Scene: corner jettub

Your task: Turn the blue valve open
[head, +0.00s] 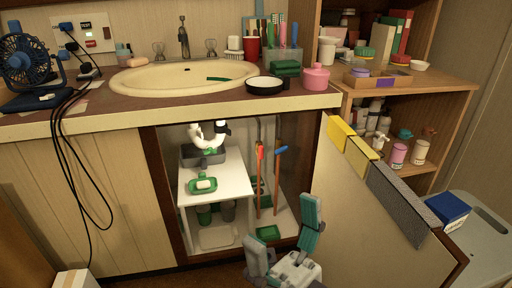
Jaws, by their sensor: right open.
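A blue valve handle (281,149) sits on a pipe inside the open cabinet under the sink. It is at the right of the opening and slants up to the right. A red valve handle (260,151) stands nearly upright on a second pipe to its left. My right gripper (281,219) is in front of the cabinet, low in the view. It is open, with its two fingers wide apart and nothing seen between them. It appears below the blue valve and apart from it. My left gripper is not in view.
An open cabinet door (365,215) with cloths over its top edge stands right of my gripper. A small white table (215,177) with a green soap dish fills the cabinet's left side. The sink counter (190,108) overhangs the opening. A grey stool (485,225) is far right.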

